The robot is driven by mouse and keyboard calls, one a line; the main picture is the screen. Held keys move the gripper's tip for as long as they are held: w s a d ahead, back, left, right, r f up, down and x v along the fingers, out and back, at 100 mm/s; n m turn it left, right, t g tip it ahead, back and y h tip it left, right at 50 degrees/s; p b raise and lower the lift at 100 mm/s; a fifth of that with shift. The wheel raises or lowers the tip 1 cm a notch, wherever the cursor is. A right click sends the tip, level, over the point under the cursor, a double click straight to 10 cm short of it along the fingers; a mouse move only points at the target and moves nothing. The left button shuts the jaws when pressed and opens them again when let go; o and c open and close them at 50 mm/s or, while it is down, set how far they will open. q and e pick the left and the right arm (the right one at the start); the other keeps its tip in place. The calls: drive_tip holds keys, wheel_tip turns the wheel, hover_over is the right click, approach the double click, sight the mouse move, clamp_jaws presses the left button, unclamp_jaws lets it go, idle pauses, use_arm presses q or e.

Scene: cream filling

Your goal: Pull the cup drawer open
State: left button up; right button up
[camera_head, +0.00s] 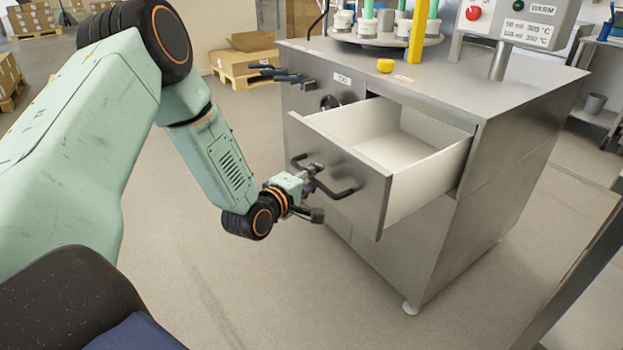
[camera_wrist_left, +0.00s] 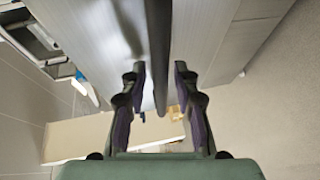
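The drawer (camera_head: 340,172) stands pulled out of the steel cabinet, with a grey front and white inside walls. The part of its inside that shows is empty. Its black bar handle (camera_head: 338,193) is on the front face. My left gripper (camera_head: 313,178) is at this handle, in front of the drawer face. In the left wrist view, the dark handle bar (camera_wrist_left: 159,50) runs between the two fingers of my left gripper (camera_wrist_left: 160,72). Gaps show on both sides of the bar, so the fingers look open around it. My right gripper is out of view.
The steel cabinet (camera_head: 480,190) carries a round turntable (camera_head: 385,38) with several nozzles, a yellow piece (camera_head: 385,66) and a control box (camera_head: 520,22). The floor before the drawer is clear. Cardboard boxes (camera_head: 245,55) stand behind.

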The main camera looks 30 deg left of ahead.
use_arm(q)
drive_tip(key=shift+o, duration=0.2)
drive_tip(key=shift+s, duration=0.1)
drive_tip(key=shift+s+a, duration=0.1)
drive_tip(key=shift+s, duration=0.1)
drive_tip(key=s+r, duration=0.1)
drive_tip(key=s, duration=0.5)
drive_tip(key=shift+s+r, duration=0.2)
drive_tip(key=shift+s, duration=0.2)
drive_tip(key=s+d+f+m+g+h+p, duration=0.1)
drive_tip(key=s+d+f+m+g+p, duration=0.2)
drive_tip(key=s+d+f+m+g, duration=0.75)
drive_tip(key=s+d+f+m+g+p, duration=0.1)
drive_tip(key=s+f+m+g+p, duration=0.1)
drive_tip(key=s, duration=0.9)
drive_tip(key=s+d+f+m+g+y+p, duration=0.1)
drive_tip(key=s+d+f+m+g+p, duration=0.1)
drive_tip(key=s, duration=0.9)
drive_tip(key=shift+s+f+m+g, duration=0.35)
drive_tip(key=shift+m+g, duration=0.3)
drive_tip(key=shift+m, duration=0.5)
